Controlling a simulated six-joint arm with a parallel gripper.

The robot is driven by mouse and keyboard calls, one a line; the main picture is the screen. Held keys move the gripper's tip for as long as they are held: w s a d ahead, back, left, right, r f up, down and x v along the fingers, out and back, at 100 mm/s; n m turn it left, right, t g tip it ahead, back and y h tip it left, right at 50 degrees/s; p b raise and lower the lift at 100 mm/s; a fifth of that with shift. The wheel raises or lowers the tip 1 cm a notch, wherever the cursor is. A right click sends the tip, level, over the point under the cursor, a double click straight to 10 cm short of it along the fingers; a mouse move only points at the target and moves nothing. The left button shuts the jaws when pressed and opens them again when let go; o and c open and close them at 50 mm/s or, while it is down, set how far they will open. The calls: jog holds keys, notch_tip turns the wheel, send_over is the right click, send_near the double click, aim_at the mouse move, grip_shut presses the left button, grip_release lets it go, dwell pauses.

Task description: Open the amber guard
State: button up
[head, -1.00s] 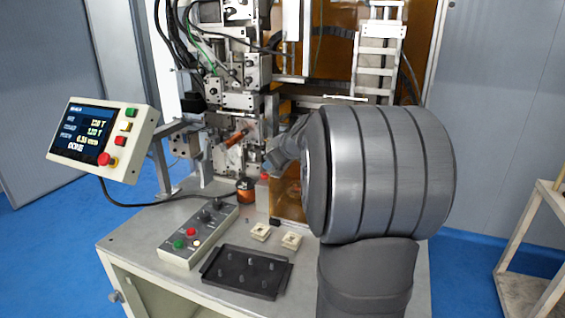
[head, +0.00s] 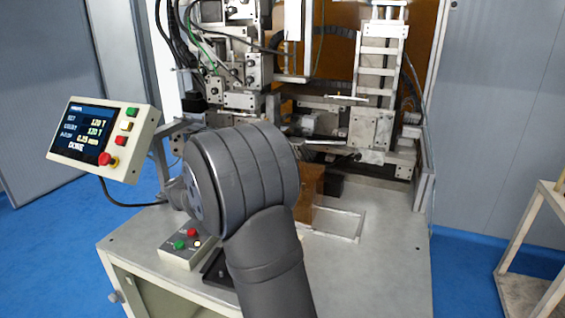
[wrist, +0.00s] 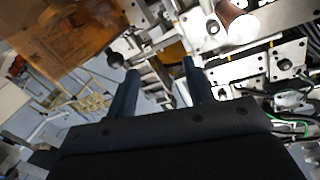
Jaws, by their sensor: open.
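In the head view an upright amber panel (head: 312,190), seemingly the guard, stands on the table just right of my arm, which hides its left part. In the wrist view a broad amber panel (wrist: 65,35) fills the upper left, beside and beyond the fingers. My gripper (wrist: 160,68) is open, with nothing seen between its two dark fingers. A metal rod and a dark knob lie just past the left fingertip. I cannot tell whether the fingers touch anything. In the head view my arm hides the gripper.
The winder frame (head: 240,100) rises behind my arm. A control screen (head: 100,135) stands at left. A button box (head: 180,245) and the black tray (head: 213,272) are partly hidden by my arm. The table's right front (head: 385,260) is clear. A reddish-brown coil (wrist: 232,20) shows in the wrist view.

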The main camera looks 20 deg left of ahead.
jog(key=s+d+f+m+g+h, duration=0.1)
jog(key=s+d+f+m+h, duration=0.1)
jog(key=s+m+h, duration=0.4)
jog(key=shift+n+y, duration=0.4)
jog(key=shift+n, duration=0.5)
jog(key=x, duration=1.6)
jog(key=shift+d, duration=0.3)
grip_shut()
